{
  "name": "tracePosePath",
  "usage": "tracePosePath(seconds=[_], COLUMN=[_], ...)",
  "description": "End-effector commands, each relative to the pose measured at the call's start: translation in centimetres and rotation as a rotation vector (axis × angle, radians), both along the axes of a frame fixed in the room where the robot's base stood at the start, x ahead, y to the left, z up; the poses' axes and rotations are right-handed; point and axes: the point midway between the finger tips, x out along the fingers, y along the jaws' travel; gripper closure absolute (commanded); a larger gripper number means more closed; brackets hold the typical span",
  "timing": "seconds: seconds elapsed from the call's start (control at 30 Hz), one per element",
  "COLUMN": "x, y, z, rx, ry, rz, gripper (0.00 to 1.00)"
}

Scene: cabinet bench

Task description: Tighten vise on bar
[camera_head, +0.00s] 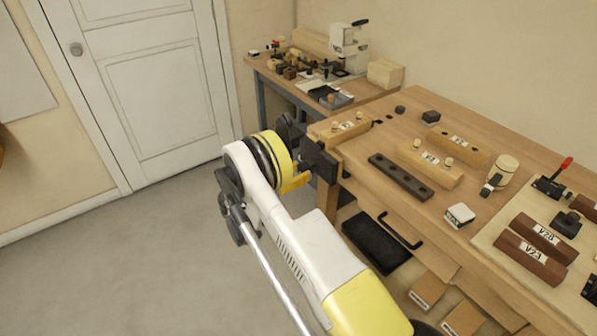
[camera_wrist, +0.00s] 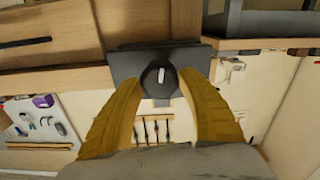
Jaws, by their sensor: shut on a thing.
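The dark vise (camera_head: 318,160) is mounted on the near left end of the wooden bench. In the wrist view its black plate (camera_wrist: 128,64) carries a round black knob (camera_wrist: 152,88) with a white mark. My gripper (camera_wrist: 161,84) has its yellow fingers on both sides of this knob, shut on it. In the head view one yellow finger (camera_head: 295,183) shows beside the vise, and my arm hides part of the contact. I cannot tell which piece is the bar in the vise. A dark bar with holes (camera_head: 400,176) lies loose on the bench top.
Wooden blocks with pegs (camera_head: 430,166) stand on the bench (camera_head: 385,130). A white block (camera_head: 459,215), a mallet head (camera_head: 502,168) and a board with labelled brown blocks (camera_head: 530,257) are to the right. A second table (camera_head: 385,92) stands behind. The floor at left is clear.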

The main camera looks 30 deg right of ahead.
Motion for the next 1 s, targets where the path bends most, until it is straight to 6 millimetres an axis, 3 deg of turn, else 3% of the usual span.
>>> tracePosePath(seconds=[1.0], x=[0.0], y=[-0.1], z=[0.01], rx=[0.009], ry=[-0.269], rz=[0.0], gripper=[0.8])
